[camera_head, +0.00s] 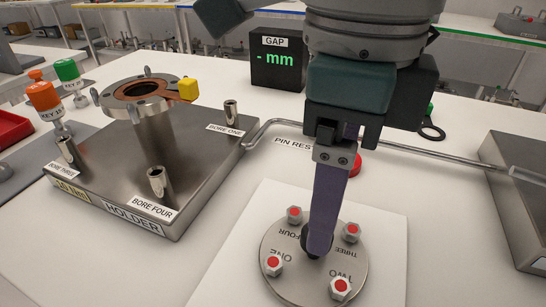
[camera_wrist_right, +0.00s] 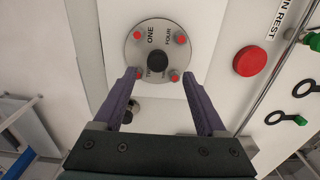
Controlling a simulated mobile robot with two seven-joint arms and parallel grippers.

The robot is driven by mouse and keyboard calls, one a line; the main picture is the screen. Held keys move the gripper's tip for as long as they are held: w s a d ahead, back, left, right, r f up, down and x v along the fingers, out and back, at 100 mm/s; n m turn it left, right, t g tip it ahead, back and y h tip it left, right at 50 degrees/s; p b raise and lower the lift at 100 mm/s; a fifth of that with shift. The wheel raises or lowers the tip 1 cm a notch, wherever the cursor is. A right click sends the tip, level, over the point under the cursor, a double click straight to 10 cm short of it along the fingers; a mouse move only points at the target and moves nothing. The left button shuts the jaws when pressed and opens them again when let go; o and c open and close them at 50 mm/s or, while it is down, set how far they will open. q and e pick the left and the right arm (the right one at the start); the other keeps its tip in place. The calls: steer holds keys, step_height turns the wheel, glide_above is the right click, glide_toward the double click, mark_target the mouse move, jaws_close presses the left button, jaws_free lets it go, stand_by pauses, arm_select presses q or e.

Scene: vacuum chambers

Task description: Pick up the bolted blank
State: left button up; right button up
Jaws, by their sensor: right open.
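The bolted blank (camera_head: 302,284) is a round grey metal disc on a white mat, with several red-topped bolts near its rim marked ONE to FOUR. It also shows in the right wrist view (camera_wrist_right: 141,45). A black knob (camera_wrist_right: 160,60) stands at its centre; in the head view my finger partly hides it. My right gripper (camera_head: 318,250) is over the blank, pointing down, its purple fingers seen nearly edge-on. In the right wrist view the fingers (camera_wrist_right: 160,74) are wide apart, with the knob just beyond the line between their tips. Nothing is held. My left gripper is not in view.
A steel holder (camera_head: 100,185) with upright posts stands at the left, carrying a copper-coloured ring (camera_head: 140,88). Orange and green keys (camera_head: 67,72) stand behind it. A red button (camera_wrist_right: 250,61) is close beside the blank. A bent metal rod (camera_head: 440,153) crosses behind the gripper.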

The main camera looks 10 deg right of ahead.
mark_target(305, 278)
steer(key=f, duration=0.6)
steer(key=shift+a, duration=0.3)
steer(key=shift+r, duration=0.1)
jaws_close()
steer(key=shift+r, duration=0.1)
stand_by(0.8)
